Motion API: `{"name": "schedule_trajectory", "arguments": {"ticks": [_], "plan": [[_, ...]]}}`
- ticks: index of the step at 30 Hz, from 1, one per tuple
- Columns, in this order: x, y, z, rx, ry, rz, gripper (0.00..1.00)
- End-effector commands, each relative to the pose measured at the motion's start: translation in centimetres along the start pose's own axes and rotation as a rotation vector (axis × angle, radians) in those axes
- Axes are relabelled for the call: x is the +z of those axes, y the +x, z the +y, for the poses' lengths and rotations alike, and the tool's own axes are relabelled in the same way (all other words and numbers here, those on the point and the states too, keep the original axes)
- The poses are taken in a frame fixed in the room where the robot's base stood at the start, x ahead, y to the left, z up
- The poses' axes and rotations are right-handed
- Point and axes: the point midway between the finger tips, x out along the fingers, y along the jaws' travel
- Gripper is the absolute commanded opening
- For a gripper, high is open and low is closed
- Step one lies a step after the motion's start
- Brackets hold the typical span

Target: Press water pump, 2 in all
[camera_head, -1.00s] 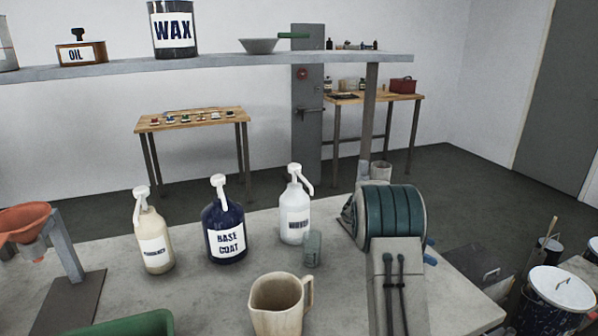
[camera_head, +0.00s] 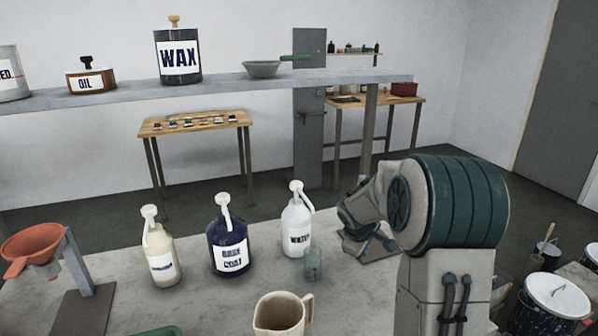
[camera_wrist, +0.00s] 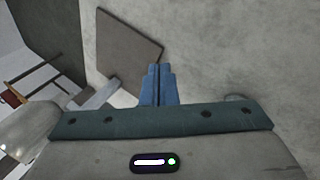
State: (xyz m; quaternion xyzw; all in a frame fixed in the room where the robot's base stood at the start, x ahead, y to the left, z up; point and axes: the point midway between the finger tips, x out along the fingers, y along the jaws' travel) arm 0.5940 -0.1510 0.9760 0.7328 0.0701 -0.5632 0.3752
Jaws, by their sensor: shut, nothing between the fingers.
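The water pump is a white bottle labelled WATER (camera_head: 297,226) with a white pump head and spout. It stands upright on the grey table in the head view, right of the dark blue BASE COAT bottle (camera_head: 228,240). My gripper (camera_wrist: 158,68) shows in the wrist view with its blue fingers shut together and nothing between them. In the head view my arm is to the right of the water bottle, apart from it. The fingers are largely hidden there behind or below the arm.
A cream pump bottle (camera_head: 160,255) stands left of BASE COAT. A small grey glass (camera_head: 313,264) is close in front of the water bottle. A beige jug (camera_head: 282,316) stands nearer. An orange funnel (camera_head: 32,245) is at left. A shelf (camera_head: 215,86) crosses above.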

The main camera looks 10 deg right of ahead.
Motion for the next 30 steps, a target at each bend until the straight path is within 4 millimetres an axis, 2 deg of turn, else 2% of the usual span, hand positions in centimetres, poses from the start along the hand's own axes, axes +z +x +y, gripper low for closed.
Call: {"name": "schedule_trajectory", "arguments": {"ticks": [1, 6, 14, 21, 25, 30], "plan": [[-1.1, -2.0, 0.0, 0.004, 0.056, 0.071, 0.0], [-4.9, -7.1, -0.9, 0.003, 0.264, 0.323, 0.0], [-8.9, -15.5, -1.4, -0.025, 0.556, 0.665, 0.0], [-12.3, -19.3, 1.4, -0.048, 0.645, 0.915, 0.0], [-13.3, -21.0, 2.2, -0.06, 0.677, 1.01, 0.0], [-13.8, -21.9, 2.6, -0.069, 0.696, 1.065, 0.0]]}}
